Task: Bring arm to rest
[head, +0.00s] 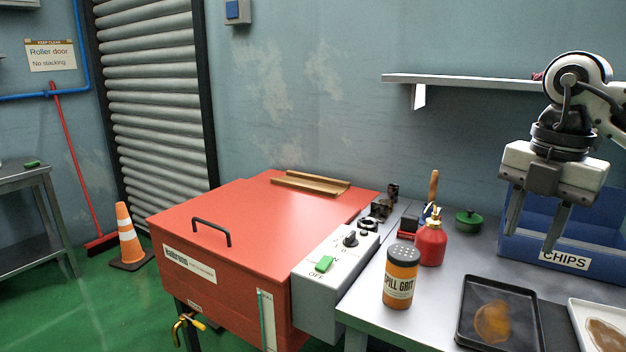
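My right gripper (532,236) hangs at the right of the head view with its fingers pointing down. Its two fingers are spread apart with nothing between them, so it is open and empty. It is in front of the blue bin marked CHIPS (514,247) and hides part of it. I cannot tell the exact gap between the fingers and the bin. My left gripper is not in view.
A grey bench holds an orange SPILL GRIT shaker (401,278), a red oil can (432,243), a green lidded pot (468,221) and a black tray (497,313). A red lidded cabinet (270,230) stands left. A wall shelf (460,82) runs behind my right arm.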

